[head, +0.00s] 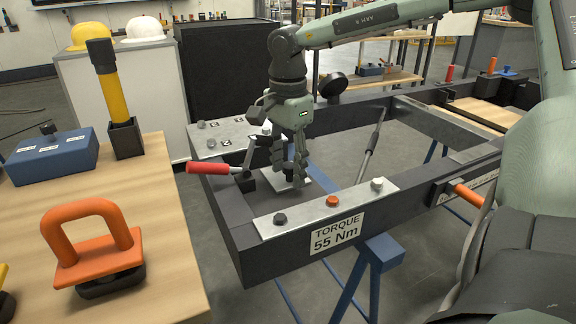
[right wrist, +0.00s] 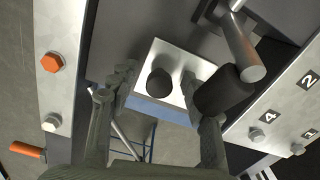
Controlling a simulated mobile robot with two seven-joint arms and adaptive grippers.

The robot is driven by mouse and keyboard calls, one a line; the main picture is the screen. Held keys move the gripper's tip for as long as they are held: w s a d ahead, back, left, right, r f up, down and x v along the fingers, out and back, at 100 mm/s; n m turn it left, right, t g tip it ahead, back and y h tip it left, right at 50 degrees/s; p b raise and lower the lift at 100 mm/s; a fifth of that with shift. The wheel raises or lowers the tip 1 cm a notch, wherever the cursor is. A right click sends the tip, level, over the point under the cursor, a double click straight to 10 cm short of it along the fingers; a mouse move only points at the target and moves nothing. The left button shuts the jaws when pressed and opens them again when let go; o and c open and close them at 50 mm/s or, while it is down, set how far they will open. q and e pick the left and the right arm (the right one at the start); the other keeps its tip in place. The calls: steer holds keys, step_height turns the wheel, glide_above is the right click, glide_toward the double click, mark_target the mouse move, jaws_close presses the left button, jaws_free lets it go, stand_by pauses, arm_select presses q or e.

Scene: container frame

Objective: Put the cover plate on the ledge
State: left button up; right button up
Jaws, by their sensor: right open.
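The cover plate (right wrist: 180,58) is a light square plate with a round black knob (right wrist: 160,83) in its middle. In the head view only a strip of the plate (head: 296,184) shows below my right gripper (head: 291,172), inside the near-left corner of the dark frame (head: 262,262). In the right wrist view my right gripper (right wrist: 162,112) is open, with its fingers on either side of the knob and apart from it. The ledge is largely hidden beneath the plate and gripper, so I cannot tell how the plate rests on it. My left gripper is not in view.
A red-handled clamp (head: 210,168) sits on the frame just left of my right gripper; its black end (right wrist: 225,92) is close to a finger. Bolted metal plates (head: 322,206) line the frame. A wooden bench (head: 172,245) with an orange-handled tool (head: 98,258) stands at left.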

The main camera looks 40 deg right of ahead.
step_height(320, 180, up, 12)
stand_by(0.5)
